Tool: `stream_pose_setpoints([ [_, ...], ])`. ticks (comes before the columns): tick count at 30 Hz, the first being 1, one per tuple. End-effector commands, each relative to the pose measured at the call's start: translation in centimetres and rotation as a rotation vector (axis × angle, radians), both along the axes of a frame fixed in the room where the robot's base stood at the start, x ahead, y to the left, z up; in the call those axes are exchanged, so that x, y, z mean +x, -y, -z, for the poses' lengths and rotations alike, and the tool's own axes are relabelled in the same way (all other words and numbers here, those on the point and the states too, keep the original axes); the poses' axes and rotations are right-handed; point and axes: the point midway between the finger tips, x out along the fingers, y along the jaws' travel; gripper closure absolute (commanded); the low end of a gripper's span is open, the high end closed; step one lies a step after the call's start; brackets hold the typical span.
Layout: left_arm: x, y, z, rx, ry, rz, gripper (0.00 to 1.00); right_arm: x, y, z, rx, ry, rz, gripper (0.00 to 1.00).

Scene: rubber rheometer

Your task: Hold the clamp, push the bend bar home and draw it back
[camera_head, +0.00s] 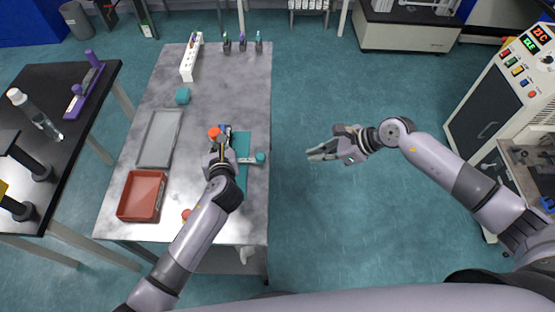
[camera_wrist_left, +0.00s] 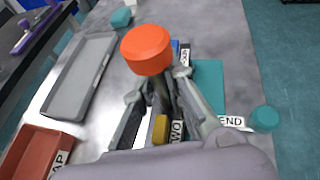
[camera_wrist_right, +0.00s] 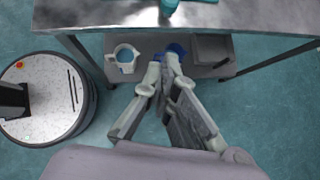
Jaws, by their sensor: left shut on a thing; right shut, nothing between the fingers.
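The clamp shows as a dark post under a round orange knob (camera_wrist_left: 147,50), which also shows in the head view (camera_head: 214,133). It stands at the teal plate (camera_wrist_left: 208,85) on the marbled table. My left gripper (camera_head: 222,150) is shut on the clamp below the knob; the exact contact is partly hidden. The bend bar is a pale bar, its label reading "END" in part, with a teal knob (camera_wrist_left: 264,118) sticking out past the plate's right side, also in the head view (camera_head: 260,157). My right gripper (camera_head: 325,152) is shut and empty, off the table's right edge, apart from the teal knob.
A grey tray (camera_head: 161,138) and a red tray (camera_head: 141,196) lie left of the plate. A teal block (camera_head: 182,96) and a white rack (camera_head: 191,58) are farther back. Below the table, a shelf holds a white mug (camera_wrist_right: 123,58). The floor around my right gripper is clear.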

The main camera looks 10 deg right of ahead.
Motion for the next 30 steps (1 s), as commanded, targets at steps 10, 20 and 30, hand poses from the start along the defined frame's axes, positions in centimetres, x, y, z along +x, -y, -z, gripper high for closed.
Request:
stream_pose_setpoints([
  [10, 0.0, 0.0, 0.0, 0.001, 0.001, -0.001, 1.00, 0.0, -0.1, 0.1, 0.001, 0.000, 0.001, 1.00],
  [20, 0.0, 0.0, 0.0, 0.000, 0.001, 0.000, 1.00, 1.3, -3.2, 3.3, 0.004, -0.002, -0.001, 1.00],
  [30, 0.0, 0.0, -0.1, 0.001, 0.001, -0.001, 1.00, 3.4, -8.1, 7.0, 0.003, 0.002, -0.002, 1.00],
])
